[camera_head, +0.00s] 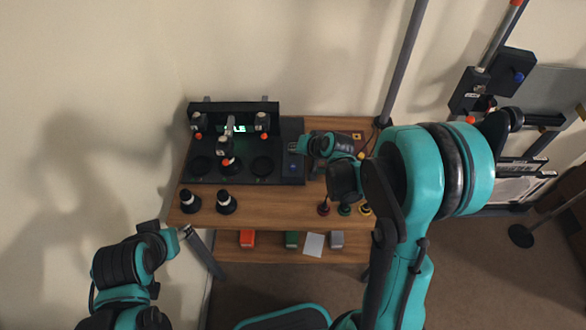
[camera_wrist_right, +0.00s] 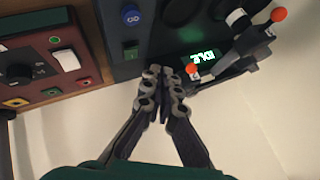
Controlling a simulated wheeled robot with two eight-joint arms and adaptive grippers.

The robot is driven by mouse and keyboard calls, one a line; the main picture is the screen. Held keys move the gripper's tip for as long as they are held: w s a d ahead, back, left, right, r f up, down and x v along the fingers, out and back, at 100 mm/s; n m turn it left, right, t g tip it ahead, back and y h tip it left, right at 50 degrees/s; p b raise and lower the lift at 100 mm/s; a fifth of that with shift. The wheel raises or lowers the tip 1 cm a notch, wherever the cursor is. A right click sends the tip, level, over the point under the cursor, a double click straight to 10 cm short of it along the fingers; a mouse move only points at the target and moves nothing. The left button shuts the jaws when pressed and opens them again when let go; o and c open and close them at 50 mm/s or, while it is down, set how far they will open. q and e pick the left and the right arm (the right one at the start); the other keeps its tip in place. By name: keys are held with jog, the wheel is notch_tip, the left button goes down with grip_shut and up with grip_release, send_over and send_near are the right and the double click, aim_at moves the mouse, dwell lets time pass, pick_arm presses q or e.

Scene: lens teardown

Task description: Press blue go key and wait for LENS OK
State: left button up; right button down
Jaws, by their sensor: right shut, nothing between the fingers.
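The dark test station (camera_head: 285,130) stands on the wooden table, with a small lit green display (camera_wrist_right: 201,58) at its back. I cannot read the display text reliably. The blue go key (camera_wrist_right: 131,15) is on the station's right-hand panel and shows as a small blue dot in the head view (camera_head: 293,168). My right gripper (camera_wrist_right: 165,72) is shut and empty over this panel, beside the key and apart from it; it also shows in the head view (camera_head: 297,147). My left gripper (camera_head: 168,238) is at the table's front left, away from the station; its fingers are unclear.
Two black lens-like parts (camera_head: 190,201) (camera_head: 226,203) stand at the table's front left. Orange-tipped clamps (camera_head: 262,124) rise over the station. A red box with a knob and switch (camera_wrist_right: 40,60) lies beside the panel. Coloured-handled tools (camera_head: 323,208) stand at the front right.

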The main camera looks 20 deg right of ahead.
aim_at(294, 167)
jog(key=shift+f+b, duration=2.3)
jog(key=shift+f, duration=0.85)
jog(key=shift+f+b, duration=0.45)
jog(key=shift+f+b, duration=0.4)
jog(key=shift+r, duration=0.1)
jog(key=shift+r+p, duration=0.6)
jog(key=shift+r, duration=0.15)
notch_tip(294, 167, up, 5)
jog(key=p, duration=0.4)
jog(key=shift+r, duration=0.1)
